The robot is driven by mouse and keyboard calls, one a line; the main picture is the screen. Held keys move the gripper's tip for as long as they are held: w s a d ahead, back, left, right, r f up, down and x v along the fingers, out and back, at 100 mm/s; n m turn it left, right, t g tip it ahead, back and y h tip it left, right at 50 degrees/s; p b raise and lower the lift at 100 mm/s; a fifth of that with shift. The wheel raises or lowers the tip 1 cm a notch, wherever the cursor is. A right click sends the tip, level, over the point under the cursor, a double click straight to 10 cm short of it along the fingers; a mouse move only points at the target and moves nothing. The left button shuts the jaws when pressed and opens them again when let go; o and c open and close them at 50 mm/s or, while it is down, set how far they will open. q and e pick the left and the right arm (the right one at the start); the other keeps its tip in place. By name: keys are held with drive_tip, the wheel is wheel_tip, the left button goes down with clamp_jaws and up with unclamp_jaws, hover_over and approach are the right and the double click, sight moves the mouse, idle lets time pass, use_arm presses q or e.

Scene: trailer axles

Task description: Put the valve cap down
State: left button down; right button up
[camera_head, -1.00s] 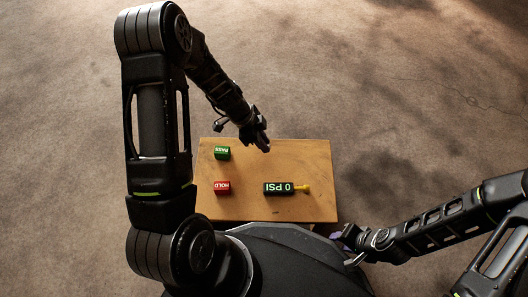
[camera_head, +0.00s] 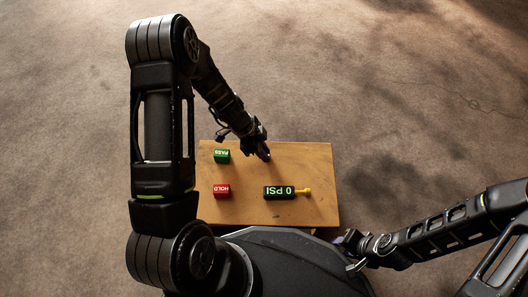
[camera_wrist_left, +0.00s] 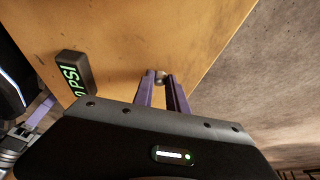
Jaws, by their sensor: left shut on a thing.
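My left gripper (camera_head: 265,156) is over the far middle part of the wooden table (camera_head: 300,165), low near its top. In the left wrist view, the purple fingers of my left gripper (camera_wrist_left: 161,84) are shut on a small round metallic cap (camera_wrist_left: 160,76), seen at their tips. I cannot tell whether the cap touches the table. The cap is hidden in the head view. My right gripper (camera_head: 351,243) is off the table's near right corner, small and partly dark; its jaws cannot be made out.
A black gauge reading 0 PSI (camera_head: 279,192) with a yellow nozzle (camera_head: 304,191) lies on the table; its display also shows in the left wrist view (camera_wrist_left: 72,76). The table's right far area is clear.

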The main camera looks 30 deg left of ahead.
use_arm(q)
drive_tip(key=c, duration=1.3)
unclamp_jaws()
drive_tip(key=shift+c, duration=0.2)
drive_tip(key=shift+r, duration=0.15)
drive_tip(key=p+v, duration=0.4)
drive_tip(key=v, duration=0.7)
drive_tip(key=shift+a+r+p, duration=0.2)
drive_tip(key=shift+r+p, duration=0.15)
drive_tip(key=shift+p, duration=0.05)
